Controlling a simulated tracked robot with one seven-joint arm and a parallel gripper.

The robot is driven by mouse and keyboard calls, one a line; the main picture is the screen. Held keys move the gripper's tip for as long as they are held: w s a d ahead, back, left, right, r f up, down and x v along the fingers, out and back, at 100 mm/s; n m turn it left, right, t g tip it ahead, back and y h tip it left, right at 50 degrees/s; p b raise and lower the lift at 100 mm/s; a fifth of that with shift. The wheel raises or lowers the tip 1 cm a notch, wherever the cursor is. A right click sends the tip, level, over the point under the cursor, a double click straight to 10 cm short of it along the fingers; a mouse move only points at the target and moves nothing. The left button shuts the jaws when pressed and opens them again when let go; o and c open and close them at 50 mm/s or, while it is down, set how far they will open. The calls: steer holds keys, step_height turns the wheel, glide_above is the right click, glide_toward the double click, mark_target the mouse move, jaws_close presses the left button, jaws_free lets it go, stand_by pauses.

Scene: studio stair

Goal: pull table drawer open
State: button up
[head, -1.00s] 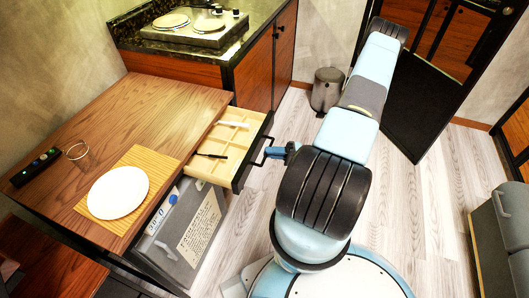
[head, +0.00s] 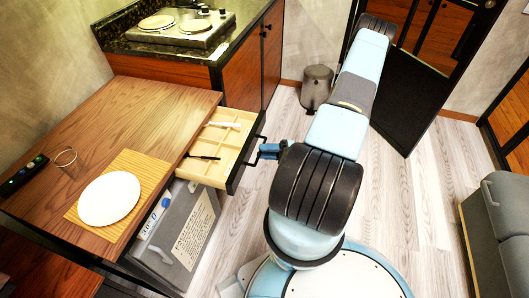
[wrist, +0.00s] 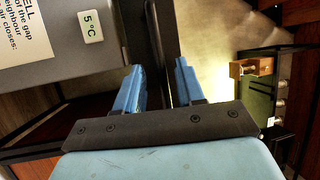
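The table drawer (head: 237,168) is out from under the wooden table (head: 165,105), with its pale compartments showing and a few thin utensils inside. Its dark front carries a black handle (head: 259,140). My gripper (head: 267,151) is at this handle, on the drawer's outer side. In the wrist view my two blue fingers (wrist: 160,82) stand a little apart, on either side of a dark bar that looks like the handle. The exact contact at the fingertips is hard to see.
A grey box with labels (head: 180,235) stands under the table beneath the drawer. A white plate (head: 108,198) on a mat and a glass (head: 66,159) are on the table. A bin (head: 316,88) stands behind; a grey sofa (head: 497,220) is at right. Floor between is clear.

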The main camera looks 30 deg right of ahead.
steer(key=v, duration=1.3)
steer(key=shift+s+d+f, duration=0.15)
steer(key=shift+d+f, duration=0.05)
steer(key=shift+d, duration=0.05)
steer(key=w+a+r+n+g+h, duration=0.2)
steer(key=a+r+g+h, duration=0.15)
steer(key=r, duration=0.65)
steer(key=w+a+r+n+g+h, duration=0.1)
steer(key=w+a+r+g+h, duration=0.2)
steer(key=r, duration=0.6)
steer(key=w+a+r+n+g+h, duration=0.1)
steer(key=a+r+n+g+h, duration=0.3)
steer(key=r, duration=0.6)
steer(key=s+a+r+m+t+h, duration=0.1)
steer(key=s+a+r+t+h, duration=0.3)
steer(key=r, duration=0.7)
steer(key=s+a+r+m+t+h, duration=0.2)
steer(key=s+a+r+t+h, duration=0.1)
steer(key=s+a+r, duration=0.5)
step_height(320, 180, up, 4)
steer(key=shift+s+f+t+h, duration=0.15)
steer(key=shift+f+t+h, duration=0.05)
steer(key=shift+t+h, duration=0.2)
